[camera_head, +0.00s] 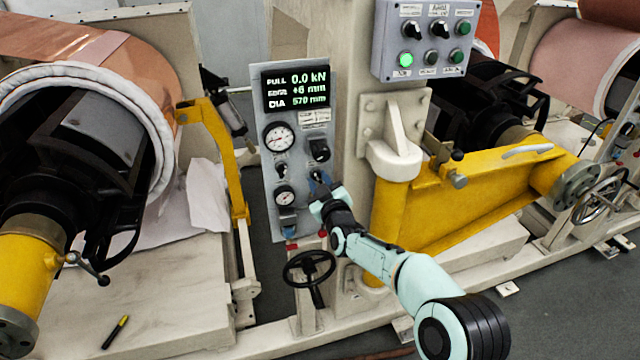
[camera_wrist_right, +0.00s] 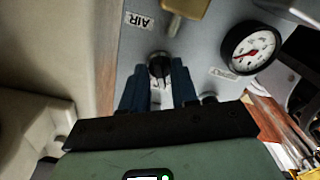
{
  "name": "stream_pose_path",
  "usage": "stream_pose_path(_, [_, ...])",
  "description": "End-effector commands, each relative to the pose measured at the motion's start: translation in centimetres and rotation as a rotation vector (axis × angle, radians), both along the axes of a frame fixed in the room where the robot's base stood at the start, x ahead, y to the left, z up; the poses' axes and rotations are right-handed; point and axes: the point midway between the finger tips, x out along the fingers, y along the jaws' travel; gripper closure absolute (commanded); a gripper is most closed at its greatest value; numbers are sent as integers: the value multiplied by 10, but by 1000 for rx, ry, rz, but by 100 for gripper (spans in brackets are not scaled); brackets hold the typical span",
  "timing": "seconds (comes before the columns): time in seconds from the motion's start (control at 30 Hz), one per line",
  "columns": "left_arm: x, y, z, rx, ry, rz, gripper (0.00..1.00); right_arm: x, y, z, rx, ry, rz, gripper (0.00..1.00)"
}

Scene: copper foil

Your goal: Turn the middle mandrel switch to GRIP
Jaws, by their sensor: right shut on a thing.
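The grey control panel (camera_head: 265,215) stands on the machine at picture centre, with a lit display (camera_head: 297,88), two dials and several switches. My right gripper (camera_head: 318,180) is at the panel's right side, below a black switch (camera_head: 319,149). In the right wrist view, its two dark blue fingers (camera_wrist_right: 158,80) are closed on either side of a small black knob (camera_wrist_right: 159,66). The knob's face shows between the fingertips, with a pale mark on it. Its GRIP label is not readable in either view. My left gripper is not in view.
The upper dial (camera_head: 279,138) and lower dial (camera_head: 285,196) lie left of my gripper. A black handwheel (camera_head: 309,267) is below it. A yellow arm (camera_head: 480,205) is to the right. An upper switch box (camera_head: 424,40) has a lit green button. Copper foil rolls (camera_head: 60,45) flank the area.

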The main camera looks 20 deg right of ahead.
Motion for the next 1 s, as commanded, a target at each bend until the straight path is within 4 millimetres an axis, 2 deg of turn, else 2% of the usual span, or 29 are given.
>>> stream_pose_path(0.27, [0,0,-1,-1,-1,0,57,0,0,-1,-64,-1,0,100])
stream_pose_path(0.67, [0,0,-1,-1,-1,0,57,0,0,-1,-71,-1,0,100])
stream_pose_path(0.7, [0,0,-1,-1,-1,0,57,0,0,-1,-71,-1,0,68])
stream_pose_path(0.73, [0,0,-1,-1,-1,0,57,0,0,-1,-70,-1,0,65])
stream_pose_path(1.0, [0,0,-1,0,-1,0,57,0,0,0,-69,-1,0,65])
